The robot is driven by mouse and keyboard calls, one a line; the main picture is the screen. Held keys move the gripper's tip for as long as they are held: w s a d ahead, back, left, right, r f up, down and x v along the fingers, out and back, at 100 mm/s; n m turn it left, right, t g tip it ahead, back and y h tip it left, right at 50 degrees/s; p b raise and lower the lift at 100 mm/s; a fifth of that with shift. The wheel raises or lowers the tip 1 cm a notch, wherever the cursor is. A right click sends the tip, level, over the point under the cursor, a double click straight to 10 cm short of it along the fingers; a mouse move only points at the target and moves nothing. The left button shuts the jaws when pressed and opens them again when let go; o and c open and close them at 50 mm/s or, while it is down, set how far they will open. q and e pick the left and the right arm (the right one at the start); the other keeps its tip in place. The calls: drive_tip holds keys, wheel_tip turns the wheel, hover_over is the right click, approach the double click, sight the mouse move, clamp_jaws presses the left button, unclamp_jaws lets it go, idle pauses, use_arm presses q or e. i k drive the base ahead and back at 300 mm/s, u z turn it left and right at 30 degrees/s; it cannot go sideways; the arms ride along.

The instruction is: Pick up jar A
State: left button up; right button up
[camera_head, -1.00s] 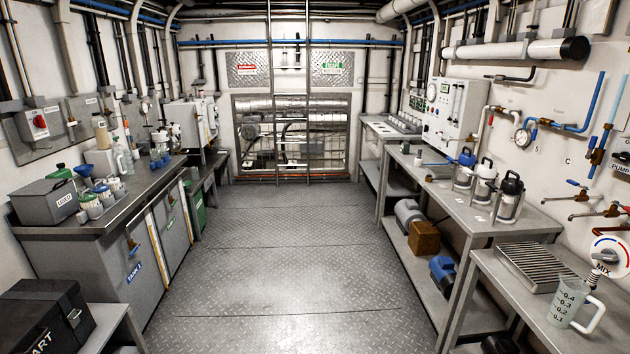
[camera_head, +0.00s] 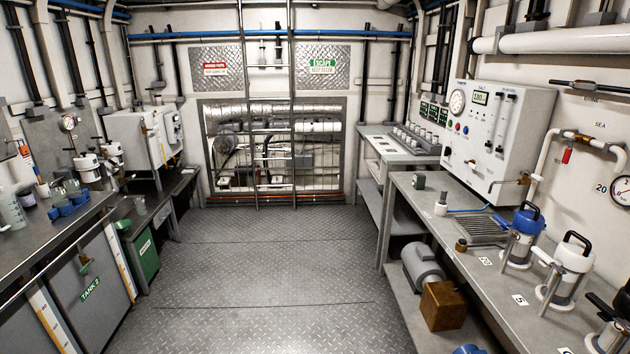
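No jar marked A can be made out. On the right bench stand a blue-topped vessel with a handle (camera_head: 523,235), a white-topped one (camera_head: 567,268) and a black-topped one (camera_head: 612,325) cut off at the right edge. They stand upright in a row. Small white labels lie on the bench beside them, too small to read surely. On the left counter are several small jars in a blue holder (camera_head: 68,203) and a clear bottle (camera_head: 12,210) at the left edge. Neither of my grippers is in view.
The right bench (camera_head: 455,232) also bears a ridged drain tray (camera_head: 478,230) and a small white bottle (camera_head: 441,205). A wooden box (camera_head: 443,304) and a grey motor (camera_head: 422,264) sit on its lower shelf. The diamond-plate floor (camera_head: 270,270) between the benches is clear.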

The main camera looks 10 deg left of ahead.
sight(139, 203)
drive_tip(key=u, duration=0.1)
drive_tip(key=i, duration=2.35)
drive_tip(key=u, duration=0.65)
drive_tip(key=i, duration=2.4)
drive_tip(key=u, duration=1.05)
drive_tip(key=i, duration=1.85)
drive_tip(key=u, duration=0.45)
